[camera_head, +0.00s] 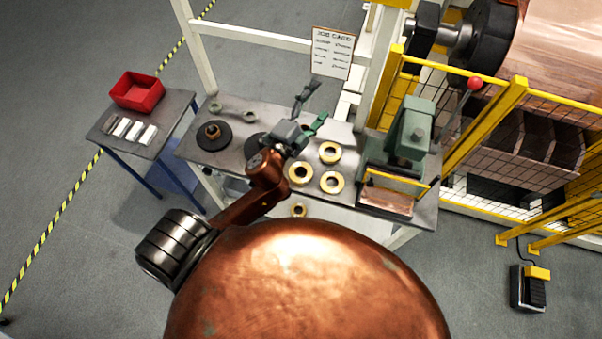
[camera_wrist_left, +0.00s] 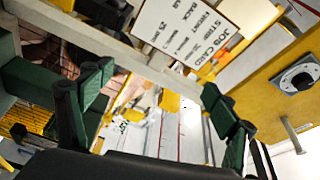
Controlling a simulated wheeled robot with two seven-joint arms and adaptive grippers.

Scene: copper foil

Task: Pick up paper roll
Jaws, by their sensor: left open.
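No object shows clearly as a paper roll. Several short pale white pieces (camera_head: 130,130) lie in a row on the small side table at the left; I cannot tell if they are rolls. Several yellow rings with dark centres (camera_head: 330,152) lie on the workbench. My left gripper (camera_head: 311,109) is above the bench, behind the rings, in front of the job card. Its green fingers stand apart, also in the left wrist view (camera_wrist_left: 158,80), with nothing held between them. The gripper hides part of a black disc on the bench. My right gripper is not in view.
The workbench (camera_head: 232,110) carries a black disc (camera_head: 213,136), small grey rings and a green press (camera_head: 408,140) at right. A job card (camera_head: 332,53) stands behind. A red bin (camera_head: 137,92) is on the side table. A yellow mesh guard (camera_head: 500,110) closes the right side.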

